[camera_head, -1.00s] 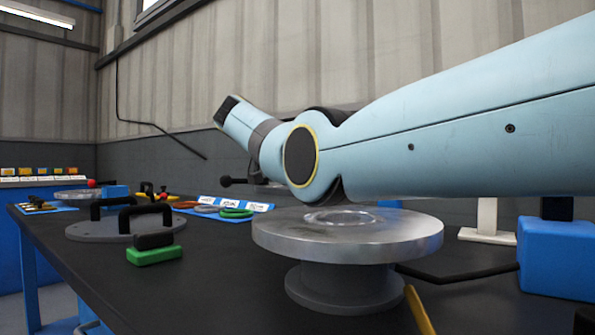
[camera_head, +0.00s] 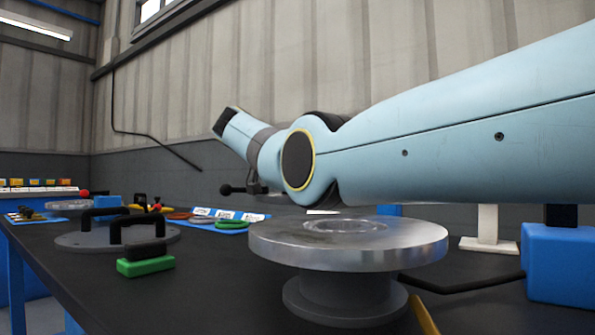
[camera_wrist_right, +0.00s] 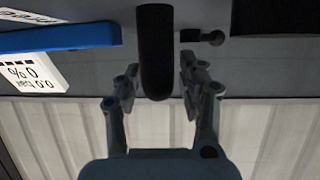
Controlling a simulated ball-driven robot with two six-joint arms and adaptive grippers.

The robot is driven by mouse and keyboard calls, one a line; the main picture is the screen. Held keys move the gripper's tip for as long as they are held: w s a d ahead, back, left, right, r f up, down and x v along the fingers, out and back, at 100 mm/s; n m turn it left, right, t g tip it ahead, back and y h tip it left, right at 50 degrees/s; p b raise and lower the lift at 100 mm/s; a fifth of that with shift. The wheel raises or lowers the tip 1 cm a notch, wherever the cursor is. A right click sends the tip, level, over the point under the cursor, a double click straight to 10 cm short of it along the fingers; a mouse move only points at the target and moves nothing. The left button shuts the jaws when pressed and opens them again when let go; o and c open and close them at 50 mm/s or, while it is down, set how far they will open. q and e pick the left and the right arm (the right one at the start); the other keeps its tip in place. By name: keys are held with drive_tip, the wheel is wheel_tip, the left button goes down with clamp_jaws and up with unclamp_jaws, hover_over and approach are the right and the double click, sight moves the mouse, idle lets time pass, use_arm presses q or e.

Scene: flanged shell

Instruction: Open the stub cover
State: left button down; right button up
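A metal flange disc (camera_head: 348,245) on a dark round stub stands on the black table at centre right of the head view. My right arm crosses behind and above it, and its gripper is hidden there. In the right wrist view my right gripper (camera_wrist_right: 158,82) is open, its fingers on either side of a dark rounded bar (camera_wrist_right: 155,50); a gap shows on the right, and contact on the left is unclear. A black ball-ended lever (camera_head: 240,189) shows beside my wrist. I cannot tell which part is the stub cover. My left gripper is not in view.
A grey disc with black handles (camera_head: 75,240) lies on the left of the table, a green block with a dark top (camera_head: 146,266) before it. Coloured rings (camera_head: 231,224) lie on a labelled blue mat behind. A blue block (camera_head: 560,262) stands at right.

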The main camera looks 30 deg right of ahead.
drive_tip(key=shift+r, duration=0.15)
drive_tip(key=v, duration=1.2)
